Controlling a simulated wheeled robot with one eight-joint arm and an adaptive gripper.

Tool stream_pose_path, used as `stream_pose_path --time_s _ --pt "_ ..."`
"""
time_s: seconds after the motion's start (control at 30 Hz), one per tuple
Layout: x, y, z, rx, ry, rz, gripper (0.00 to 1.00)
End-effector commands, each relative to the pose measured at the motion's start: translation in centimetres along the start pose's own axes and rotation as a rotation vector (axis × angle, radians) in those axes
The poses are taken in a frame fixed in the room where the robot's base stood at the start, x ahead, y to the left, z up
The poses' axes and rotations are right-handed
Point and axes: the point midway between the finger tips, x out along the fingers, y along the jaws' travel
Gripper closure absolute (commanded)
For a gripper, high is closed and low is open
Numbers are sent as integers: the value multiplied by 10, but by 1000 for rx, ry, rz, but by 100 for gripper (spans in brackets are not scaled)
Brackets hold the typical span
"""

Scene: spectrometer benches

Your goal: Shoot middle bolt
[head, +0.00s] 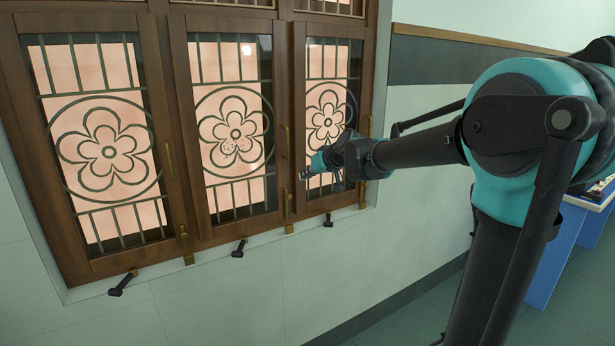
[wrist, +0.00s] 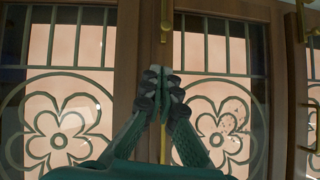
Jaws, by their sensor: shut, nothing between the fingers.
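Three brass bolts are fixed low on the wooden window frames, one at the right edge of each casement. The left bolt (head: 185,243) and right bolt (head: 362,195) stand to either side. My gripper (head: 306,174) is shut and empty, in front of the window.
Three dark stay levers stick out along the sill, at left (head: 122,284), middle (head: 239,247) and right (head: 328,219). The casements have glass with green flower grilles (head: 232,137). A blue bench (head: 565,235) stands at the far right. The wall below the window is clear.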

Motion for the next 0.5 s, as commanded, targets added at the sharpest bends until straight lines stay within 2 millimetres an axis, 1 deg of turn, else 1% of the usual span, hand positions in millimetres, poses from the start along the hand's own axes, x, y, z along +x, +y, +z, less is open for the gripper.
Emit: stream_pose_path --time_s 0.03,0.1,0.37,0.5 --pt "10 -1 0 -1 0 -2 100" --pt "22 -1 0 0 0 -2 100" --pt "64 -1 0 0 1 -2 100" --pt "79 -1 14 -1 1 -1 100"
